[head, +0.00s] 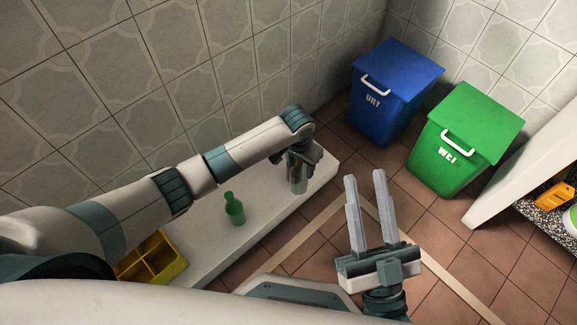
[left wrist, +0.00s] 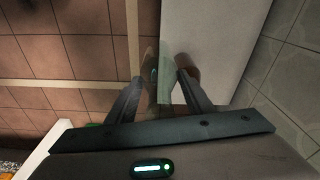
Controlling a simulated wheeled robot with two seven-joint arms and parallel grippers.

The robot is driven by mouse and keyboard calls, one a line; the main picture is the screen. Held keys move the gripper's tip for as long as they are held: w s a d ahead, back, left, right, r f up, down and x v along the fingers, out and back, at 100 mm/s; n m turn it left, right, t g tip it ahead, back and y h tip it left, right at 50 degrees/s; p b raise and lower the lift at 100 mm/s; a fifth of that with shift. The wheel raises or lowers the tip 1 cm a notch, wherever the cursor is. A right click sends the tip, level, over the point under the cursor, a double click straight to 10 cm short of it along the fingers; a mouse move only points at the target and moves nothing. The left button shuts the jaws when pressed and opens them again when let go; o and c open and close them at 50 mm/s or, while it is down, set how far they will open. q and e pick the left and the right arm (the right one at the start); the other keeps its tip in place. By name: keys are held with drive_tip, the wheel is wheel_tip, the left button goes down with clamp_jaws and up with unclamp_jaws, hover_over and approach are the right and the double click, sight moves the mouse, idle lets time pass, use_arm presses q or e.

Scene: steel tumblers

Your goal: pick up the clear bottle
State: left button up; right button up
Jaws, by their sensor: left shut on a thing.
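The clear bottle (head: 298,182) is see-through and greyish, near the far end of the white ledge in the head view. My left gripper (head: 301,158) reaches down on it from above and partly hides it. In the left wrist view the bottle (left wrist: 163,88) shows as a pale see-through shape between the two fingers of my left gripper (left wrist: 157,86), which is shut on it. Whether its base touches the ledge cannot be told. My right gripper (head: 365,176) is open and empty, its fingers apart, over the floor in front of the ledge.
A green bottle (head: 234,212) stands on the white ledge (head: 204,245), nearer me. A yellow divided crate (head: 176,266) is at the ledge's near end. A blue bin (head: 390,100) and a green bin (head: 462,140) stand beyond. Tiled wall runs behind the ledge.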

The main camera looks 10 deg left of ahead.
use_arm(q)
drive_tip(key=shift+w+d+r, duration=0.1)
drive_tip(key=shift+d+r, duration=0.15)
drive_tip(key=shift+d, duration=0.05)
idle(0.4)
